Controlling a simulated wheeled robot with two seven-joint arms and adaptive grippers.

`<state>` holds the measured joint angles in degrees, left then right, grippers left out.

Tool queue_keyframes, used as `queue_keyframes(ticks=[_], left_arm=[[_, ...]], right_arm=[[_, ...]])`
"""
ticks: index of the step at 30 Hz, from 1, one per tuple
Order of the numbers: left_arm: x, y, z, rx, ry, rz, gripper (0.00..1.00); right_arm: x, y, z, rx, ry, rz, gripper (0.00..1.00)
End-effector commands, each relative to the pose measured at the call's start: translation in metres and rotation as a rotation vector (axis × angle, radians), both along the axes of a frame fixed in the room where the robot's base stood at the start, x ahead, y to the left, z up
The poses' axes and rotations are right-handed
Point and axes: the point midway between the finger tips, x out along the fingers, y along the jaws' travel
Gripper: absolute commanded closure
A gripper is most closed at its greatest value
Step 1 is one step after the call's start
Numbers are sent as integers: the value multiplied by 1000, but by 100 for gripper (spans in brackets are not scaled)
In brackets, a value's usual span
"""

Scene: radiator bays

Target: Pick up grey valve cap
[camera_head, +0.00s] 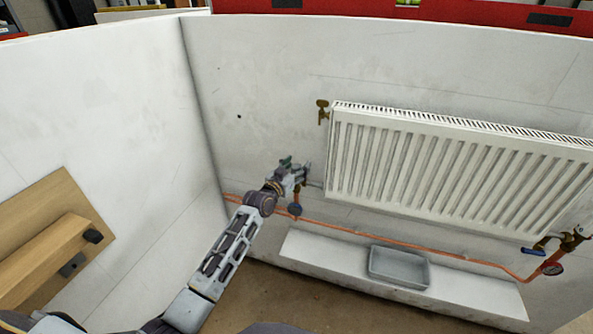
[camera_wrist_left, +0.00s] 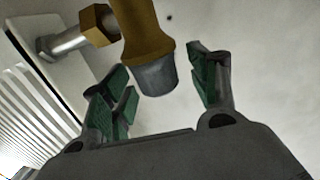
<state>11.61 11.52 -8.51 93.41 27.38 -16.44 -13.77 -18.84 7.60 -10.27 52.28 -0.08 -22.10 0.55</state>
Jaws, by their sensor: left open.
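The grey valve cap (camera_wrist_left: 156,76) sits on the end of a brass valve body (camera_wrist_left: 142,32) in the left wrist view. In the head view my left gripper (camera_head: 298,171) is at the radiator's lower left corner, and the cap cannot be made out there. My right gripper is not in view.
The white radiator (camera_head: 455,170) hangs just right of my left gripper. A brass valve (camera_head: 322,108) is at its upper left. An orange pipe (camera_head: 400,243) runs below. A grey tray (camera_head: 399,267) sits on the white ledge (camera_head: 325,252). A wooden shelf (camera_head: 45,250) is at left.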

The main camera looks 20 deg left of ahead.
Motion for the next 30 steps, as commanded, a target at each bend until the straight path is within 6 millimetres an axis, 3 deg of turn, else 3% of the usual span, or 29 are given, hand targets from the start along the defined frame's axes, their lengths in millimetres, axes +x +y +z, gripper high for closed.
queue_keyframes(ticks=[4, 13, 21, 30], left_arm=[[0, 0, 0, 0, 0, 0, 40], [0, 0, 0, 0, 0, 0, 40], [0, 0, 0, 0, 0, 0, 75], [0, 0, 0, 0, 0, 0, 77]], right_arm=[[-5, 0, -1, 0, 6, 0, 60], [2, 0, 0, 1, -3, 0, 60], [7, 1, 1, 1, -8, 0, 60], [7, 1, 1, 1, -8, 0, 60]])
